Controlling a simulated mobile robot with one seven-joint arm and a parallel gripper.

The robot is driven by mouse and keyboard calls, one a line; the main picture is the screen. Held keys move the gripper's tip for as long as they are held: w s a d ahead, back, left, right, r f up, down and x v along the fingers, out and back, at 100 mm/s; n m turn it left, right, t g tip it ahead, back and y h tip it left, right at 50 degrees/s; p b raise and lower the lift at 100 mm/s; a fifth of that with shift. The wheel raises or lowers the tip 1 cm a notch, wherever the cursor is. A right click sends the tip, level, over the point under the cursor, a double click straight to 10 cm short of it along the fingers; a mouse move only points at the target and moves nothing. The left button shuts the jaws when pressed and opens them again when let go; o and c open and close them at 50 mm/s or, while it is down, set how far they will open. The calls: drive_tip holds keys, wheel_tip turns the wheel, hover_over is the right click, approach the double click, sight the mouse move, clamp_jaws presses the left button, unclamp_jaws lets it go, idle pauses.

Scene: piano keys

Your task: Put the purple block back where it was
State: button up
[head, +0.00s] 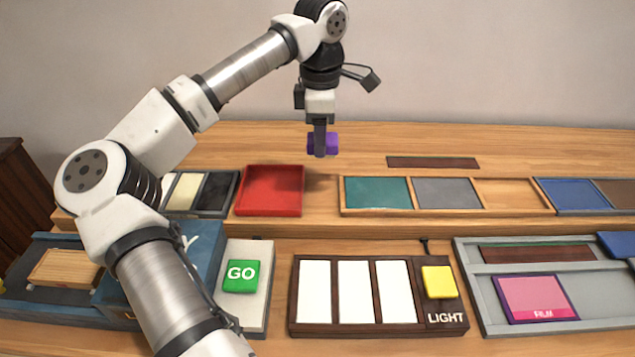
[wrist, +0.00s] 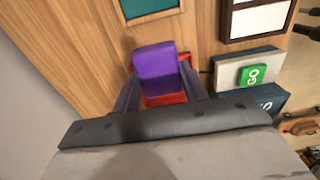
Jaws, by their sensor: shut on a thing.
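The purple block (head: 331,143) is held in my gripper (head: 320,150), above the wooden surface in the head view. In the wrist view the purple block (wrist: 156,70) sits between the two fingers of my gripper (wrist: 158,84), which are shut on it. A red tray (head: 270,191) lies below and to the left of the block in the head view. In the wrist view part of the red tray (wrist: 165,99) shows behind the block; the rest is hidden.
A wooden tray (head: 478,212) holds a teal panel (head: 377,192) and a grey panel (head: 447,193); its right compartment is bare. In front are a green GO button (head: 241,276), a LIGHT box (head: 445,319) with a yellow button, and a grey tray (head: 478,301) with a pink FILM card (head: 538,297).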

drive_tip(key=p, duration=0.2)
approach(319, 197)
wheel_tip(319, 197, down, 5)
drive_tip(key=shift+f, duration=0.15)
drive_tip(key=shift+d+f, duration=0.1)
drive_tip(key=shift+f, duration=0.1)
drive_tip(key=shift+f+b, duration=0.1)
drive_tip(key=shift+b, duration=0.25)
drive_tip(key=shift+f, duration=0.15)
drive_tip(key=o, duration=0.9)
drive_tip(key=shift+o, duration=0.3)
drive_tip(key=shift+r, duration=0.2)
wheel_tip(319, 197, up, 12)
drive_tip(key=shift+r+b, duration=0.1)
drive_tip(key=shift+b, duration=0.55)
